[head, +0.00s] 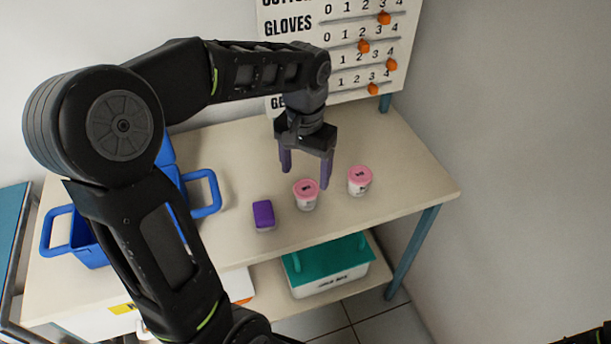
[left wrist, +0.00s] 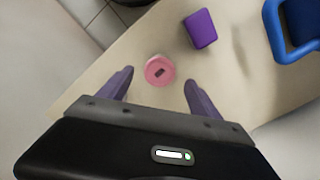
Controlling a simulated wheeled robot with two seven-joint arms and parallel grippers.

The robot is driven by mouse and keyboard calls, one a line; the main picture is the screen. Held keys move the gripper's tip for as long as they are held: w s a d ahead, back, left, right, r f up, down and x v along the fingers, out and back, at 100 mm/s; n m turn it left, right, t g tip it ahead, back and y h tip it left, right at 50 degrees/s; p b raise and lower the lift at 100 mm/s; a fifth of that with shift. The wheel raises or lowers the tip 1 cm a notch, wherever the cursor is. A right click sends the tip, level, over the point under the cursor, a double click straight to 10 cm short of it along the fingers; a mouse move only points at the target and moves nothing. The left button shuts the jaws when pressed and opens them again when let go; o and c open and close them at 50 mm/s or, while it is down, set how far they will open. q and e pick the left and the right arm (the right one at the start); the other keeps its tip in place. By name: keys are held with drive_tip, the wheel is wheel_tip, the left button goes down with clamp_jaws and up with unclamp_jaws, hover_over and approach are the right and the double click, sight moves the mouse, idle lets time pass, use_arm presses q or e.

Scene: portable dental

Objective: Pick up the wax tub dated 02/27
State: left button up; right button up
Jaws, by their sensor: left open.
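Two white tubs with pink lids stand upright on the table: a middle tub (head: 306,195) and a right tub (head: 359,181). Each lid bears a small dark label, but no date can be read, so I cannot tell which is dated 02/27. My left gripper (head: 306,174) is open and empty, pointing down just behind and above the middle tub. In the left wrist view one pink-lidded tub (left wrist: 159,71) lies ahead of the gap between the open fingers (left wrist: 158,92); the other tub does not show there.
A purple box (head: 263,215) stands left of the tubs; it also shows in the left wrist view (left wrist: 201,29). A blue carrier (head: 205,194) is farther left. A teal-lidded bin (head: 328,264) sits on the lower shelf. A counter board (head: 345,45) stands behind the table.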

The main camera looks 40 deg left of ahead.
sight(306, 188)
use_arm(q)
drive_tip(key=shift+w+a, duration=0.1)
drive_tip(key=shift+w, duration=0.05)
drive_tip(key=shift+s+r, duration=0.1)
drive_tip(key=shift+s, duration=0.1)
drive_tip(key=shift+f, duration=1.35)
drive_tip(key=shift+w+f, duration=0.2)
drive_tip(key=shift+f, duration=2.4)
drive_tip(key=c, duration=1.3)
